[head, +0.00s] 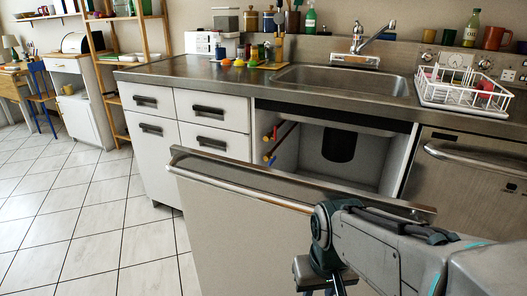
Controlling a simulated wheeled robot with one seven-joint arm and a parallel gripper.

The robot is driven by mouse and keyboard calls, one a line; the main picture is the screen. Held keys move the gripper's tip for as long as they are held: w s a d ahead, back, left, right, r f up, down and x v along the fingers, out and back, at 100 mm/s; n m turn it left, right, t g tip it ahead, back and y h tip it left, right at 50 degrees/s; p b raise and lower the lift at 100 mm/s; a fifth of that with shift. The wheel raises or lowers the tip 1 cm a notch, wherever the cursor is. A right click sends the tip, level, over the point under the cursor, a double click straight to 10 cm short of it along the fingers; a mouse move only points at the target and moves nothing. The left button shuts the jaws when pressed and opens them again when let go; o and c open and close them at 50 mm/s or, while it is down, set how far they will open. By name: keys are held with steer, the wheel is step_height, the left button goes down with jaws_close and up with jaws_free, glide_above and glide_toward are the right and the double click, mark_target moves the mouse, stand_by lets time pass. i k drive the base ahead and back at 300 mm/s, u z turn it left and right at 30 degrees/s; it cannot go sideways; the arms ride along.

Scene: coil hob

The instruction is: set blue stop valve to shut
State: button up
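The blue stop valve (269,159) is a small blue-handled fitting low on the left inner wall of the open cabinet under the sink. A red valve (274,133) sits just above it on a red pipe. The blue handle is too small to tell how it is turned. My gripper (322,278) is at the bottom of the head view, in front of and below the cabinet opening, well apart from the valve. Its fingertips are not clearly visible, so open or shut cannot be told.
A white front panel (235,235) with a long steel rail stands in front of the cabinet's lower part, beside my arm. A dark cylinder (339,145) hangs inside the cabinet. White drawers (212,110) stand left, a steel-handled appliance (475,175) right. The tiled floor at left is clear.

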mark_target(272, 158)
steer(key=u, duration=0.5)
steer(key=k, duration=0.65)
steer(key=u, duration=0.95)
steer(key=k, duration=0.7)
steer(key=u, duration=0.65)
steer(key=i, duration=1.3)
steer(key=z, duration=0.25)
steer(key=i, duration=1.5)
steer(key=z, duration=1.45)
steer(key=i, duration=0.75)
steer(key=z, duration=1.15)
steer(key=i, duration=0.3)
steer(key=z, duration=0.25)
